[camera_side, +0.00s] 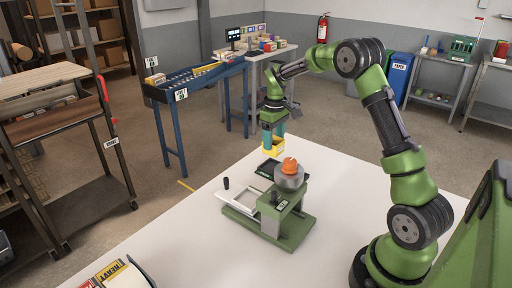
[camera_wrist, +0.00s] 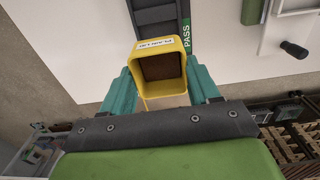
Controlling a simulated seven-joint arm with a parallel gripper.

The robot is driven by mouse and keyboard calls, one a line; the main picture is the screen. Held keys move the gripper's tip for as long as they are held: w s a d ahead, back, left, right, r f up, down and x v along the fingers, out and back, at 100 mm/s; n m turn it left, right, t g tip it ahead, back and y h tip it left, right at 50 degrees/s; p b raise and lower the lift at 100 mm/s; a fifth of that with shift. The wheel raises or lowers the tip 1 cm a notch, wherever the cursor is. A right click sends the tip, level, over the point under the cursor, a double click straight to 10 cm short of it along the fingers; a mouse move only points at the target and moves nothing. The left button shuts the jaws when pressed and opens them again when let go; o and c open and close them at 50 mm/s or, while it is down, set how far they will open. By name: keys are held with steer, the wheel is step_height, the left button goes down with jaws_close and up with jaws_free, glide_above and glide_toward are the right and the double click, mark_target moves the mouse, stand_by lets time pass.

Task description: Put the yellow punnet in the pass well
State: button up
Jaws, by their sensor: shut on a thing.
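The yellow punnet (camera_side: 272,150) hangs above the far edge of the white table in the side view. In the wrist view the punnet (camera_wrist: 151,47) has a white label on its rim and a dark brown inside. My gripper (camera_side: 271,134) is shut on it, with a teal finger on either side of it in the wrist view (camera_wrist: 162,88). The pass well (camera_wrist: 155,17) is a dark tray with a green PASS strip, just beyond the punnet in the wrist view. In the side view, the dark tray (camera_side: 265,169) lies below the punnet, apart from it.
A green stand (camera_side: 268,226) with a metal bowl (camera_side: 289,181) holding an orange thing (camera_side: 290,166) is close by the tray. A white frame (camera_side: 239,201) and a small black cylinder (camera_side: 226,183) are left of it. The front of the white table (camera_side: 190,250) is mostly clear.

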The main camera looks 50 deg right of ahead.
mark_target(273, 155)
steer(key=shift+a+f, duration=0.1)
steer(key=shift+f, duration=2.5)
steer(key=shift+f, duration=0.7)
steer(key=o, duration=1.1)
steer(key=shift+r, duration=4.05)
